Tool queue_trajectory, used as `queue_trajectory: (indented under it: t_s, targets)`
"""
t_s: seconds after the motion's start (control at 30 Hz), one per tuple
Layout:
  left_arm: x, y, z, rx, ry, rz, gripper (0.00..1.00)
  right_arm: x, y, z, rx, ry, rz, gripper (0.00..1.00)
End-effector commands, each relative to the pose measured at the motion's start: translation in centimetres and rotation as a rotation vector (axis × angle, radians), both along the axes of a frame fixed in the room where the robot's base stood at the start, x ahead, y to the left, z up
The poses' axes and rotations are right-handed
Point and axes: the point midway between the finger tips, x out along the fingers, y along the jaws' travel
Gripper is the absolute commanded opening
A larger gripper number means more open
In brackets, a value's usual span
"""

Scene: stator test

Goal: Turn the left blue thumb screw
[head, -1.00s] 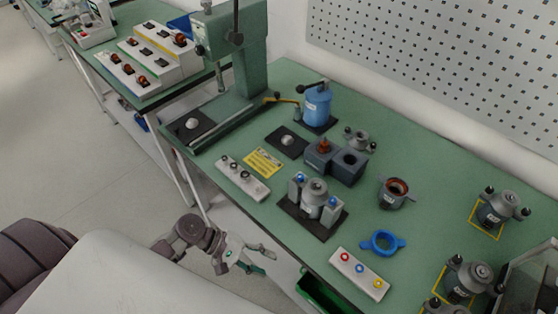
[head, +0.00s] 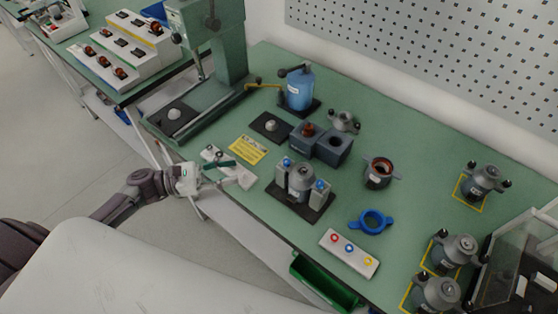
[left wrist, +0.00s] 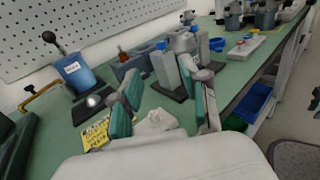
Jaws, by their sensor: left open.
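The stator fixture on a black base plate (head: 318,212) stands near the table's front edge, with a grey stator (head: 302,180) between two grey posts. The left blue thumb screw (head: 287,163) tops the left post, and the right blue thumb screw (head: 320,185) tops the right post. In the left wrist view, a blue screw top (left wrist: 161,45) shows on the nearer post, beyond the fingers. My left gripper (head: 233,171) is open and empty, left of the fixture and apart from it, over a white button strip. Its spread fingers (left wrist: 165,108) also show in the left wrist view. My right gripper is out of view.
The white button strip (head: 245,180) lies under the gripper, with a yellow label (head: 248,150) behind it. A blue ring (head: 371,222) and a three-button box (head: 348,254) lie right of the fixture. Grey blocks (head: 333,148) and a blue canister (head: 299,88) stand behind it.

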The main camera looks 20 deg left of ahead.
Motion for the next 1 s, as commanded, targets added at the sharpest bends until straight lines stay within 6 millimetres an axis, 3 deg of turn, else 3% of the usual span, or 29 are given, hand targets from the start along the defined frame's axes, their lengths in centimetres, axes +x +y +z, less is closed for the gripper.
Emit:
queue_trajectory:
  t_s: [0.6, 1.0]
  targets:
    - [6.0, -9.9, 0.3, 0.001, -0.004, -0.002, 0.45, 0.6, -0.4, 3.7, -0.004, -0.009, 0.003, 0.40]
    - [6.8, -11.3, 0.0, 0.004, -0.005, -0.003, 0.45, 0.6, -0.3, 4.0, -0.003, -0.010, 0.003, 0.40]
